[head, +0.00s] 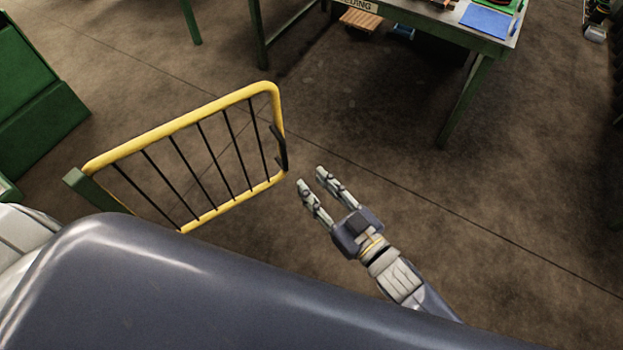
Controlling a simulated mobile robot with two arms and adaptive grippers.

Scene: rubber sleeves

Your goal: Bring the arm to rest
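My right gripper (315,187) is in the middle of the head view, above the brown floor. Its two fingers are apart and nothing is between them. The fingers point up and left, just to the right of the latch end of a yellow gate (178,124), with a visible gap. My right forearm reaches in from the bottom edge. My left gripper is out of view. No rubber sleeve can be made out.
The yellow gate has black bars and a green post (98,192) at its left. A green table (452,30) stands at the top, with a blue sheet (487,21) on it. A green cabinet (40,105) is at the left. The floor (520,180) at right is clear.

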